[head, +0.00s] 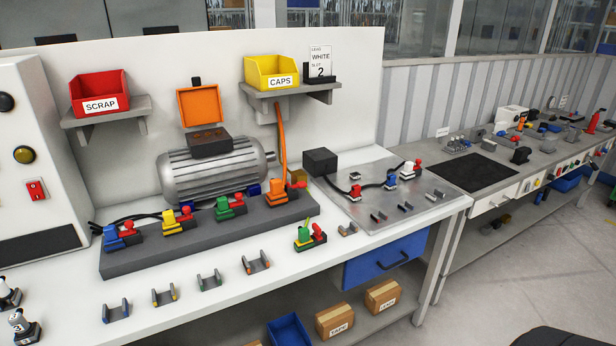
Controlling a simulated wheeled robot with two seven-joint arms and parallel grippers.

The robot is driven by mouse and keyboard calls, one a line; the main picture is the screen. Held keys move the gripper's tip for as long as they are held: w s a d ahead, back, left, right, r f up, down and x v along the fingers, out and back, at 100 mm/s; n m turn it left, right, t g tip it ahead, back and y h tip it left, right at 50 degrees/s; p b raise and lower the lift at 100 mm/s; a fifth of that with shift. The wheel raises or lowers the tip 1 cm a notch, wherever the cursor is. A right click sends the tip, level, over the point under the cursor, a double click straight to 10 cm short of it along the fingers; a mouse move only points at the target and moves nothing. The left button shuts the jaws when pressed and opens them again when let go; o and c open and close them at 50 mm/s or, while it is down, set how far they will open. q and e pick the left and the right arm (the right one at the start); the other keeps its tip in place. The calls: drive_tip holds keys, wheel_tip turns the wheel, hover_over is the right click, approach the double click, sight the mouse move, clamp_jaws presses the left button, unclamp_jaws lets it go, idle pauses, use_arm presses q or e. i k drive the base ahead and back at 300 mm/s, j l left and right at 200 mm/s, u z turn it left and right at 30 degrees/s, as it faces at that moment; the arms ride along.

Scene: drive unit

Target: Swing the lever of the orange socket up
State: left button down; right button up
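The orange socket (277,198) stands at the right end of a dark grey rail (190,240) on the white bench. An orange cable (281,140) runs down to it from above. A red part (298,179) sits close to its right side. The lever is too small to make out clearly, so I cannot tell its position. Blue (112,240), yellow (172,224) and green (224,208) sockets stand along the same rail to the left. Neither of my grippers shows in the head view.
A grey motor (216,168) stands behind the rail. Several small U-shaped brackets (209,279) and a loose green-and-red part (310,236) lie in front. A metal plate (420,205) with parts lies right. Red (98,92) and yellow (272,72) bins sit on shelves above.

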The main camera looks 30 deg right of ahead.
sight(300, 185)
drive_tip(key=i+l+u, duration=0.1)
drive_tip(key=l, duration=0.85)
drive_tip(key=i+l+u, duration=0.1)
drive_tip(key=l, duration=0.85)
drive_tip(key=i+l+u, duration=0.1)
drive_tip(key=l, duration=0.9)
drive_tip(key=k+l+u, duration=0.15)
drive_tip(key=l, duration=0.5)
drive_tip(key=i, duration=0.05)
